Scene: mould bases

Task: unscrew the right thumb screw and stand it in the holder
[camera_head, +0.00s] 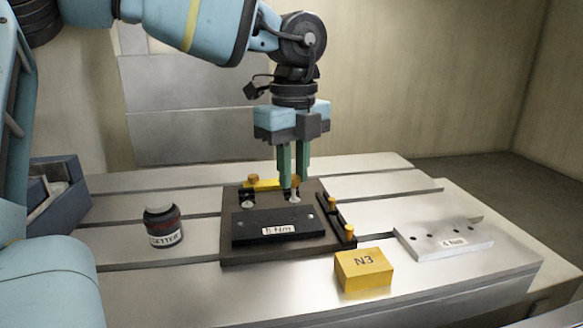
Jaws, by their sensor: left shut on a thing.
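My left gripper (293,183) points straight down over the back edge of the dark mould base (228,257). Its green fingers are shut on the right thumb screw at the back of the base, beside a pale, disc-ended fitting (295,199). The fingers hide most of the screw, and I cannot tell whether it is still in its thread. A matching pale-ended fitting (248,203) sits to the left. A black plate (248,236) marked "5 Nm" lies on the base. I cannot make out the holder for certain. My right gripper is out of view.
A yellow block (364,279) marked N3 stands in front of the base. A dark labelled jar (163,226) and a blue-grey bin (68,204) are at left. The front left of the slotted table is clear.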

